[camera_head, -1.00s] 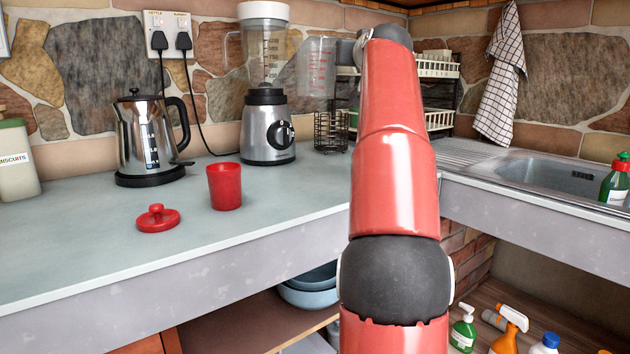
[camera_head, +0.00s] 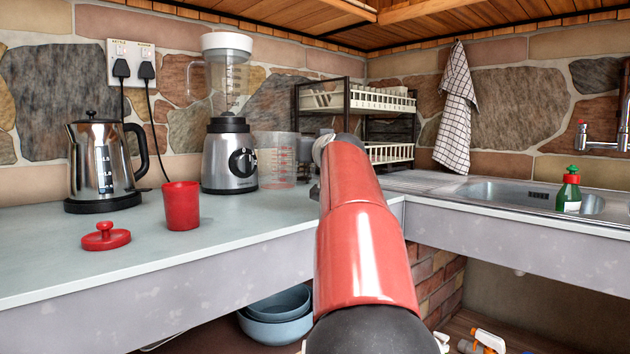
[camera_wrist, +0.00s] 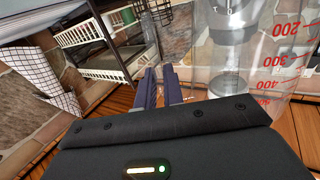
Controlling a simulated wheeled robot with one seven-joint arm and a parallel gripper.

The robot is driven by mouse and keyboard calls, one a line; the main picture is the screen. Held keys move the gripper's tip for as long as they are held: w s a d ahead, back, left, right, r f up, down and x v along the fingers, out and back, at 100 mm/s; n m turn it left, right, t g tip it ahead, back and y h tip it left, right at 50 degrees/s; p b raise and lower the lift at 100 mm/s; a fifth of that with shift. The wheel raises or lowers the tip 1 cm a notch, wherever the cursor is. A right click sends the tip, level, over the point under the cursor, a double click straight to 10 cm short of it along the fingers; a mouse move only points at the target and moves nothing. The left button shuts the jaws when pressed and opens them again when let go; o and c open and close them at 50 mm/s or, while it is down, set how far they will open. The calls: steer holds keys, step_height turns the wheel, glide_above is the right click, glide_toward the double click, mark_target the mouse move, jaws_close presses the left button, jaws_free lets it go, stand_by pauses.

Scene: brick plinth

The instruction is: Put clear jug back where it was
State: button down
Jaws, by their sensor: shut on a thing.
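The clear jug (camera_head: 276,160) with red measuring marks is upright over the back of the counter, just right of the blender. I cannot tell whether its base touches the counter. In the wrist view the jug (camera_wrist: 262,62) fills the right side, with the marks 200, 300 and 400 readable. My gripper (camera_wrist: 162,86) is shut on the jug at its side, probably by the handle; the grip itself is not clearly seen. In the head view my red arm hides most of the gripper.
The blender (camera_head: 229,160) stands close left of the jug. A steel kettle (camera_head: 98,165), red cup (camera_head: 181,208) and red lid (camera_head: 106,237) are farther left. A dish rack (camera_head: 375,102) is behind right, then the sink (camera_head: 510,195). The counter's front middle is clear.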

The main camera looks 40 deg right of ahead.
steer(key=shift+f+b, duration=1.65)
steer(key=shift+f, duration=0.85)
steer(key=c, duration=1.5)
jaws_free()
steer(key=shift+r, duration=0.1)
steer(key=shift+r+p, duration=0.1)
steer(key=shift+p, duration=0.2)
steer(key=shift+r+p, duration=0.25)
steer(key=shift+p, duration=0.2)
steer(key=b+v, duration=0.1)
steer(key=v, duration=0.1)
steer(key=b+v, duration=0.1)
steer(key=v, duration=0.5)
steer(key=shift+d+f+b, duration=0.15)
steer(key=shift+f+b, duration=0.1)
steer(key=shift+b, duration=0.15)
